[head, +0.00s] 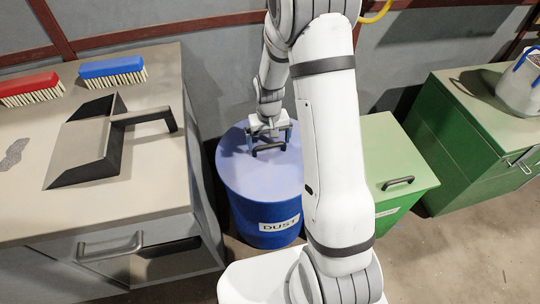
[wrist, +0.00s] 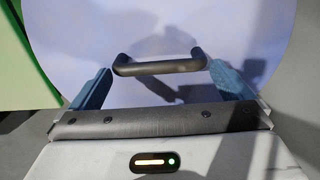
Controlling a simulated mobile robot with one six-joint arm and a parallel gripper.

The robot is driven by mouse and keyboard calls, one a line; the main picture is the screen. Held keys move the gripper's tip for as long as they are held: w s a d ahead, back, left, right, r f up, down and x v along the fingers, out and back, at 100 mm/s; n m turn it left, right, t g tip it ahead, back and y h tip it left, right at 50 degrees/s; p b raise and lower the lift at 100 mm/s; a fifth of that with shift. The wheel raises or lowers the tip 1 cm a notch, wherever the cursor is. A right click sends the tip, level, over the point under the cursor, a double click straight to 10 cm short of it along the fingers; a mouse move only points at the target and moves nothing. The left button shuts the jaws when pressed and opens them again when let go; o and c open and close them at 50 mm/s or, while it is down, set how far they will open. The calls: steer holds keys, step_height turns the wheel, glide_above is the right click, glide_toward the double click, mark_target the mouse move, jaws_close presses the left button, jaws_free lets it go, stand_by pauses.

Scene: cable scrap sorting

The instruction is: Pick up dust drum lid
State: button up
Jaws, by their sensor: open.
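The dust drum (head: 265,215) is a blue drum with a white DUST label, standing on the floor between the grey bench and a green bin. Its lid (head: 240,175) is a paler blue-violet disc lying on the drum, with a black bar handle (head: 268,148) on top. In the wrist view the lid (wrist: 170,25) fills most of the picture and the handle (wrist: 160,66) spans between the fingers. My gripper (head: 268,137) is open over the lid, one finger near each end of the handle. I cannot tell whether the fingers touch it.
A grey bench (head: 150,80) at left carries a dustpan (head: 95,145), a red brush (head: 30,88) and a blue brush (head: 112,70). A green lidded bin (head: 395,150) stands right beside the drum. A green cabinet (head: 470,130) with a white bucket (head: 520,85) is at far right.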

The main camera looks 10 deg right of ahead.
mark_target(269, 146)
step_height(269, 146, down, 4)
steer(key=shift+r+b, duration=0.25)
steer(key=shift+b, duration=0.05)
steer(key=shift+r, duration=0.1)
steer(key=c, duration=1)
